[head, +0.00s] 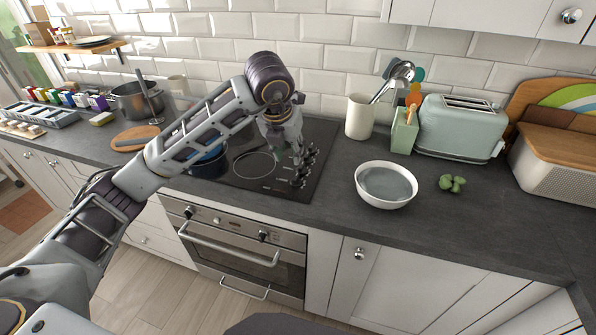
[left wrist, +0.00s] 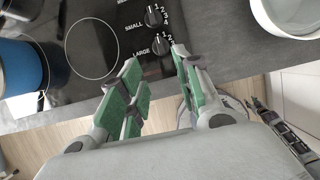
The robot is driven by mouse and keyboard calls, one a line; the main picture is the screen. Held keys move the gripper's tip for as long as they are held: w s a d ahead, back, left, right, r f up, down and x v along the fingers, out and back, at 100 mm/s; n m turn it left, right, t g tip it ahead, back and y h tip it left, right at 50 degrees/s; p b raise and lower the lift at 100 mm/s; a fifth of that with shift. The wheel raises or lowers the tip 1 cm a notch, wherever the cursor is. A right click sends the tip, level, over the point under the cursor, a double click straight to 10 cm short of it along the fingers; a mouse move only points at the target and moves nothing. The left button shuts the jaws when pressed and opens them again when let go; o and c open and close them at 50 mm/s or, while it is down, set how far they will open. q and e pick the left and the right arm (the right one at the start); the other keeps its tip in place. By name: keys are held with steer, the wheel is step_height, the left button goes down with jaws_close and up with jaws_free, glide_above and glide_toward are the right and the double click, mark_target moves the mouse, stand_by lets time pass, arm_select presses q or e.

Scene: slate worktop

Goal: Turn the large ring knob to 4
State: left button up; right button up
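The large ring knob (left wrist: 160,44) is a round dark knob beside the printed word LARGE on the black glass hob (left wrist: 115,20). Numbers are printed beside it, the higher ones partly hidden by a finger. Its exact pointer setting is too small to read. In the head view, the hob knobs form a row on the right side, the large ring knob (head: 297,182) nearest the front. My left gripper (left wrist: 158,80) has its green-padded fingers spread apart and empty, with the knob beyond the gap between their tips. In the head view, my left gripper (head: 297,152) hangs over the hob's right side.
The knob marked SMALL (left wrist: 155,16) sits just beyond the large one. A blue pot (head: 208,162) stands on the hob's left. A white bowl (head: 386,186) stands on the worktop to the right, with bare worktop between it and the hob.

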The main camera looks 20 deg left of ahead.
mark_target(295, 177)
arm_select(q)
steer(key=shift+s+r, duration=0.15)
steer(key=shift+x, duration=6.95)
jaws_close()
